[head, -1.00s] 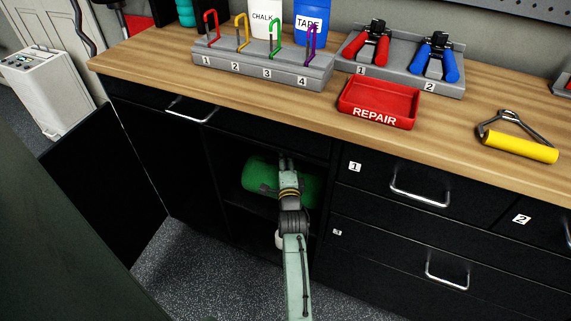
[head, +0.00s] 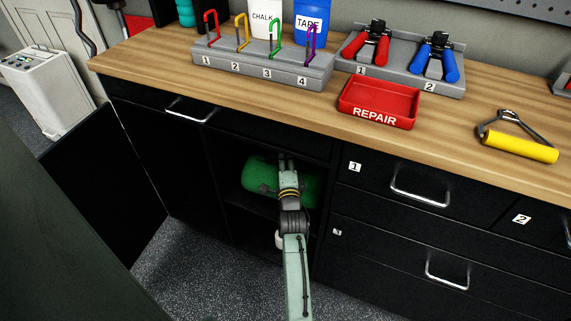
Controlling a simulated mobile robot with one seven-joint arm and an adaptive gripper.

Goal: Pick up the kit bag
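The kit bag (head: 260,178) is a green, rounded roll-shaped bag. It lies on a shelf inside the open dark cabinet, under the wooden worktop. My gripper (head: 285,160) reaches into the cabinet from the front and is in front of the bag, overlapping its upper middle in the head view. My arm hides part of the bag's middle. The fingers are small and dark against the cabinet, so I cannot tell whether they are open or shut, or whether they touch the bag.
The open cabinet door (head: 105,190) stands at the left. Drawers with metal handles (head: 420,190) are at the right. The worktop (head: 150,62) above carries a numbered hook rack (head: 262,68), a red REPAIR tray (head: 345,105), pliers in a grey holder (head: 400,83) and a yellow-handled tool (head: 520,146).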

